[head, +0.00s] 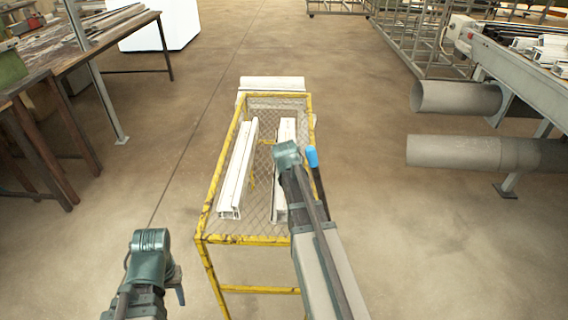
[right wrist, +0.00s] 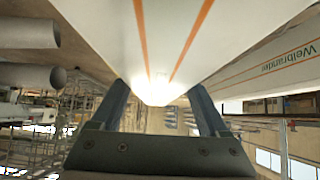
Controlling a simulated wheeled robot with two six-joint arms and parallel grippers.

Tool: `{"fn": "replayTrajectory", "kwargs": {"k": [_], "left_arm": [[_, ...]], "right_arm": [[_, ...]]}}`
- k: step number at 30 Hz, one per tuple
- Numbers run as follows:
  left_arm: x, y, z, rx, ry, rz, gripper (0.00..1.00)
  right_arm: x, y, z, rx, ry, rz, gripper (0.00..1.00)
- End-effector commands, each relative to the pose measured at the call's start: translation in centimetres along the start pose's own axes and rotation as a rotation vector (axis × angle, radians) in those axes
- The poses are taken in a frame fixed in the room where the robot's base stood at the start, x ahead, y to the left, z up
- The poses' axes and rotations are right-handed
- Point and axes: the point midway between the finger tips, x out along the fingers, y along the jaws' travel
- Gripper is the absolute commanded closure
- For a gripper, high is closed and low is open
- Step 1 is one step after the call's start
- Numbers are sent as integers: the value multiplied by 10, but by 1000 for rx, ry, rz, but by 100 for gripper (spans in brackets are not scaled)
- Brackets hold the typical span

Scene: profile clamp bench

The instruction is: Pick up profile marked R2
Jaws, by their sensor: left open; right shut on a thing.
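A white profile (head: 285,130) lies lengthwise on the right side of the yellow mesh-topped stand, partly hidden by my right arm. My right gripper (right wrist: 160,95) is over it, with its fingers on either side of a white body with orange stripes (right wrist: 170,35) in the right wrist view; it is shut on this profile. A second white profile (head: 238,165) lies on the left side of the stand. I cannot read an R2 mark on either. My left gripper (head: 176,285) is open and empty, left of the stand and near the bottom of the head view.
The yellow stand (head: 250,240) has a raised frame. A workbench (head: 85,45) stands at left. Large grey pipes (head: 485,152) and a machine bench are at right. The floor around the stand is clear.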

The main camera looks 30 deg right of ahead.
Motion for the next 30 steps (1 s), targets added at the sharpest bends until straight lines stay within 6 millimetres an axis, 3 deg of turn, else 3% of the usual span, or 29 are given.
{"fn": "replayTrajectory", "kwargs": {"k": [3, 17, 23, 30], "left_arm": [[0, 0, 0, 0, 0, 0, 50], [-4, 0, 0, 0, 0, 0, 50], [-19, -2, 1, 0, 0, 0, 50], [-51, -5, 3, 0, 0, 0, 50]], "right_arm": [[0, 0, 0, 0, 0, 0, 100], [-3, 0, -3, 0, 1, 0, 100], [-13, 0, -15, 0, 2, 0, 100], [-35, 0, -38, 0, 2, 0, 100]]}}
